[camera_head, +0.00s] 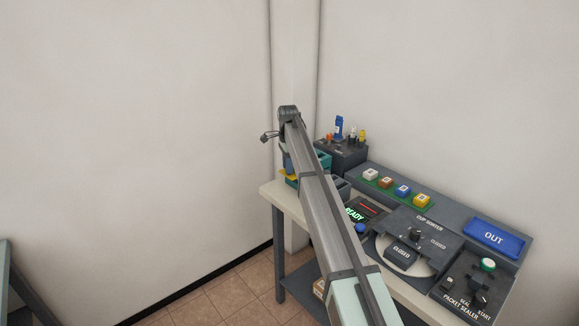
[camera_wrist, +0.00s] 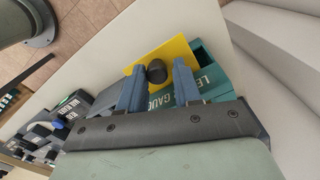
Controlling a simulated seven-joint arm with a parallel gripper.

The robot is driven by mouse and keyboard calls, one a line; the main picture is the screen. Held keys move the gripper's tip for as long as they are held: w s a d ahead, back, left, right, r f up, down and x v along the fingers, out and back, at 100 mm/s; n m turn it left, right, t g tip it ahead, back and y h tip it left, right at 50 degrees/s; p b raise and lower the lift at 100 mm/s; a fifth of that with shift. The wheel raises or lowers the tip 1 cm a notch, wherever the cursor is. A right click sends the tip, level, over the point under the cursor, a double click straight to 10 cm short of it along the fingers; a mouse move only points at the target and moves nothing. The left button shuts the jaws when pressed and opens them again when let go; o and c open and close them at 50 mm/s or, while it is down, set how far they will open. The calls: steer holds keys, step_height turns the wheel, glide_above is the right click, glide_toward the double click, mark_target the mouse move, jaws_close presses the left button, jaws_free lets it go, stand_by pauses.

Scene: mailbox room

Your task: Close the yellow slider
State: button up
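The yellow slider (camera_wrist: 178,50) is a flat yellow plate with a round black knob (camera_wrist: 156,71), set in a teal box (camera_wrist: 211,72) with partly covered white lettering. My gripper (camera_wrist: 160,66) is open, with its two blue-grey fingers on either side of the knob. A gap shows between the knob and each finger; I cannot tell whether either touches the plate. Part of the teal box's dark inside shows to the right of the yellow plate. In the head view, a small yellow edge of the slider (camera_head: 288,177) shows beside my arm, which hides most of the box and gripper.
The pale table (camera_head: 268,190) stands in the corner against the walls. Small bottles (camera_head: 339,128) stand at the back.

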steer(key=o, duration=0.4)
steer(key=shift+r, duration=0.1)
step_height(320, 180, up, 14)
steer(key=shift+f, duration=0.2)
stand_by(0.4)
